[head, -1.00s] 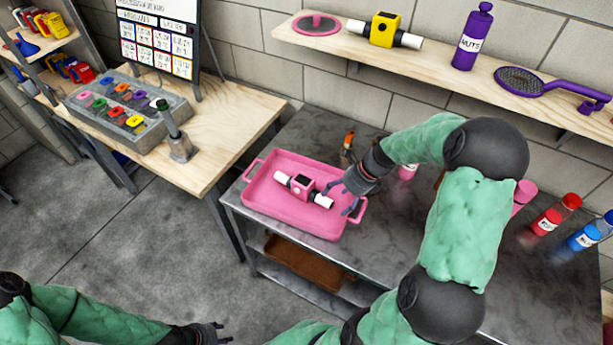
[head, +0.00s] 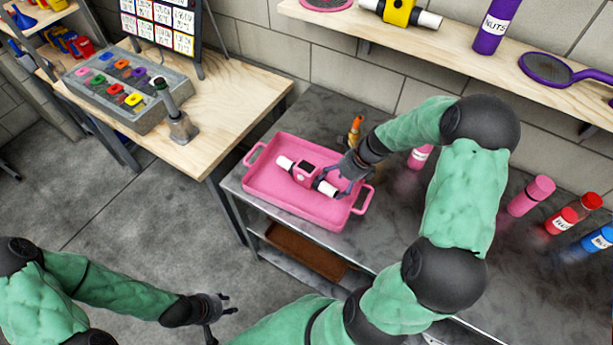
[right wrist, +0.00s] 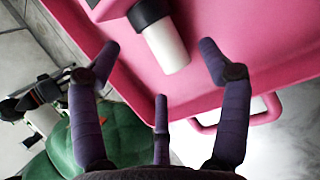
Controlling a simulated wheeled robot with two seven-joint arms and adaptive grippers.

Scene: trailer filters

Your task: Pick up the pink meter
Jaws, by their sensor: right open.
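The pink meter (head: 306,174) lies in the pink tray (head: 262,194) on the dark metal table. It has a pink body with a dark screen and a white pipe end on each side. My right gripper (head: 343,178) is open at the meter's right end, above the tray's right side. In the right wrist view the open fingers (right wrist: 160,75) are spread around the white pipe end (right wrist: 167,45), with no contact visible. My left gripper (head: 222,306) is at the lower left, over the floor and away from the table; its fingers look spread apart.
A wooden shelf (head: 450,60) on the back wall holds a yellow meter (head: 400,12) and a purple nuts bottle (head: 496,25). Several bottles stand at the table's right, with an orange-topped one (head: 355,130) behind the tray. A wooden workbench (head: 235,105) stands at the left.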

